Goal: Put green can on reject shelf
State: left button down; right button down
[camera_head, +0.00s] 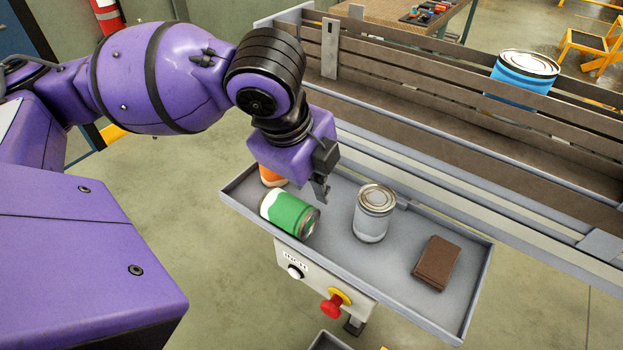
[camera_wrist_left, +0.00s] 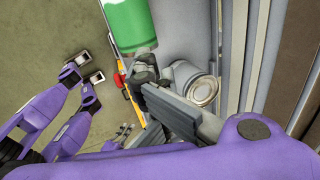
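The green can (camera_head: 287,213), with a white band and metal end, lies tilted on its side at the left part of a grey rimmed tray shelf (camera_head: 370,268). My left gripper (camera_head: 320,190) is just above and right of it, pointing down. In the left wrist view the green can (camera_wrist_left: 130,22) is at the top, just beyond the dark fingers (camera_wrist_left: 143,72). I cannot tell whether they touch it, and their opening is not clear. No label shows which surface is the reject shelf. My right gripper is not in view.
On the tray stand a white-grey can (camera_head: 373,212), a brown box (camera_head: 436,262) and an orange can (camera_head: 271,177) partly behind my wrist. A blue can (camera_head: 522,78) is on the railed conveyor behind. A red stop button (camera_head: 332,305) is below the tray.

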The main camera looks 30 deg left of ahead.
pick_arm(q)
jog(key=c, duration=2.5)
grip_release()
jog(key=o, duration=2)
